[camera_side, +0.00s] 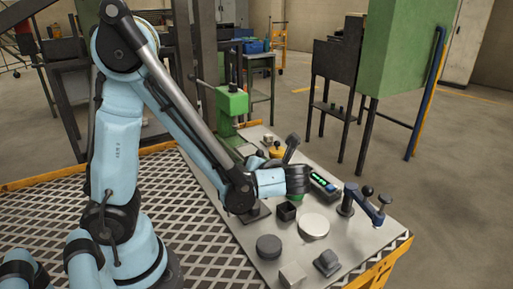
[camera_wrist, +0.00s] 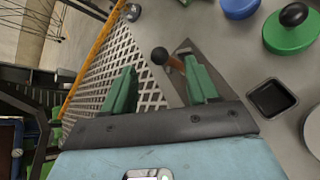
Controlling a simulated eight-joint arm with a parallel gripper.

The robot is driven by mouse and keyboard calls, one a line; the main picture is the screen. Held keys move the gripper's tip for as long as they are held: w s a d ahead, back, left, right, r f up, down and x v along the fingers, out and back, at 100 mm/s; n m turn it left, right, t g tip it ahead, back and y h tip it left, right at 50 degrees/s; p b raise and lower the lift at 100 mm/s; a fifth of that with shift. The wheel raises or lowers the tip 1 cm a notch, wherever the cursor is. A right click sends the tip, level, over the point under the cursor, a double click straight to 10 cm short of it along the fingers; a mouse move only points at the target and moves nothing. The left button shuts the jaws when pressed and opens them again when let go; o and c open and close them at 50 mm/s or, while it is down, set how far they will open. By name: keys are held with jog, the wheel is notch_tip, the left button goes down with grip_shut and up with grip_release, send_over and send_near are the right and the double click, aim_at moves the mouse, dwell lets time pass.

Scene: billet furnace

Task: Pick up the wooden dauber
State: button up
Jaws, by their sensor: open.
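A short brown rod with a black ball end (camera_wrist: 161,56), apparently the wooden dauber, shows in the wrist view over a dark grey plate (camera_wrist: 184,49). The ball appears in the gap beyond my fingertips, and the right finger hides part of the rod. My gripper (camera_wrist: 160,76) is open, with two green fingers apart and nothing between them. In the side view my gripper (camera_side: 297,195) is over the bench, and the dauber cannot be made out there, likely hidden by my arm. The dark plate (camera_side: 257,213) shows partly below my arm.
The bench top (camera_side: 240,240) also holds a dark square cup (camera_side: 286,212), a pale disc (camera_side: 314,226), a dark puck (camera_side: 269,247) and a blue lever stand (camera_side: 362,203). A green knobbed disc (camera_wrist: 291,32) is at the wrist view's upper right. Diamond mesh (camera_wrist: 125,50) borders the bench.

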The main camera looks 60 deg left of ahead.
jog(key=shift+x, duration=1.8)
grip_shut()
